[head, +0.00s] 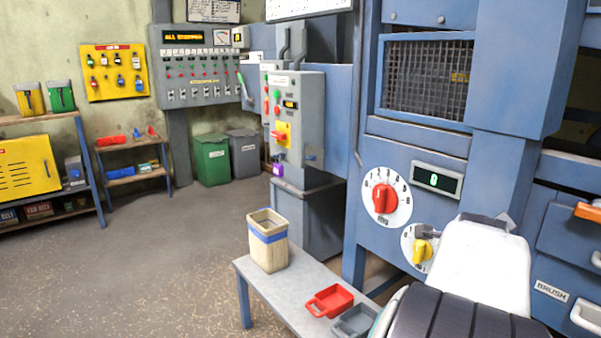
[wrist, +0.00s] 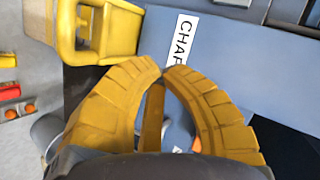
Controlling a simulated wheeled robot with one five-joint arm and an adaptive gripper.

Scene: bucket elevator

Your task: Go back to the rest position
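My gripper (wrist: 163,70) shows in the wrist view as two ridged yellow fingers. The fingertips come together and I see nothing gripped between them. A blue-grey panel with a partly covered label starting "CHA" (wrist: 181,40) lies beyond the tips. A yellow part with a loop-like handle (wrist: 100,32) is at the upper left, apart from the fingers. In the head view my white and dark arm fills the lower right, and my gripper cannot be made out there.
A blue machine carries a red dial knob (head: 385,198), a yellow knob (head: 422,252) and a display reading 0 (head: 435,180). A low bench (head: 290,300) holds a beige bucket (head: 268,240), a red tray (head: 330,300) and a grey tray (head: 355,321). The floor at left is open.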

